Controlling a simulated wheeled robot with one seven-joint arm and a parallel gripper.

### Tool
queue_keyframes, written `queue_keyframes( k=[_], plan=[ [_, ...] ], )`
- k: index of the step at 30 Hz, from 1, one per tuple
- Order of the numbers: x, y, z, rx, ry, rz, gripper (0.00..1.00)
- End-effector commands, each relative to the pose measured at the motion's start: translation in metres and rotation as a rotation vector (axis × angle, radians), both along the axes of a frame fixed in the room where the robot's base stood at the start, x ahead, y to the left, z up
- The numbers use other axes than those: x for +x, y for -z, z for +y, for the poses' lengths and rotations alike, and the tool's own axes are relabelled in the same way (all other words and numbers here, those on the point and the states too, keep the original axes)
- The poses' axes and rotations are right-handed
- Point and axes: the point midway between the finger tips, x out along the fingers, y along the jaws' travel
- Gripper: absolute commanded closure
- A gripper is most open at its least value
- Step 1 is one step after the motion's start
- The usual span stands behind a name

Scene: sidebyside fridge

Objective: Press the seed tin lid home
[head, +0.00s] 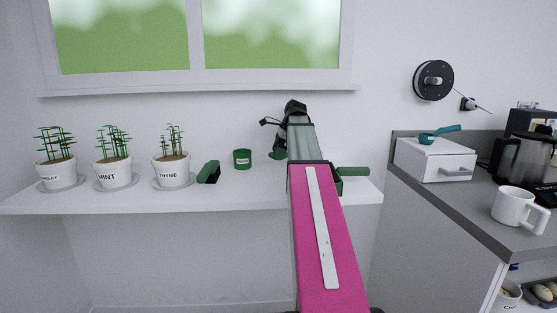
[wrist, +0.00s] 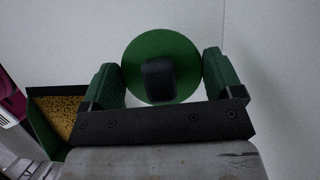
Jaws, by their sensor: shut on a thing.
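My gripper (wrist: 162,62) is shut on a round green lid (wrist: 135,66) with a dark knob in its middle. The lid sits between the two green fingers, with its rim against them. In the head view a small round green tin (head: 242,161) with a pale label stands upright on the white shelf, left of my gripper and apart from it. My arm hides most of the gripper in the head view, and the lid cannot be made out clearly there.
A green box (wrist: 47,130) of yellow grains is beside my gripper. A dark green object (head: 208,172) lies on the shelf (head: 240,197), left of the tin. Several potted herbs, including thyme (head: 172,172), stand further left. A grey counter with a white box (head: 436,160) and mug (head: 513,207) is right.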

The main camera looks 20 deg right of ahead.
Motion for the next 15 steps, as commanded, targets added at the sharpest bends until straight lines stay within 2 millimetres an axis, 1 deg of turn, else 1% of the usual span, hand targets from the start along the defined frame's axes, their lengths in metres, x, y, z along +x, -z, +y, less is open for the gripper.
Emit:
queue_keyframes(
  k=[1, 3, 9, 15],
  plan=[
    [-0.003, -0.008, 0.010, -0.001, -0.003, -0.002, 0.37],
    [-0.008, -0.017, 0.027, -0.001, -0.003, -0.002, 0.37],
    [-0.019, -0.043, 0.069, 0.000, -0.004, -0.001, 0.37],
    [-0.026, -0.061, 0.098, 0.000, -0.002, -0.001, 0.37]
  ],
)
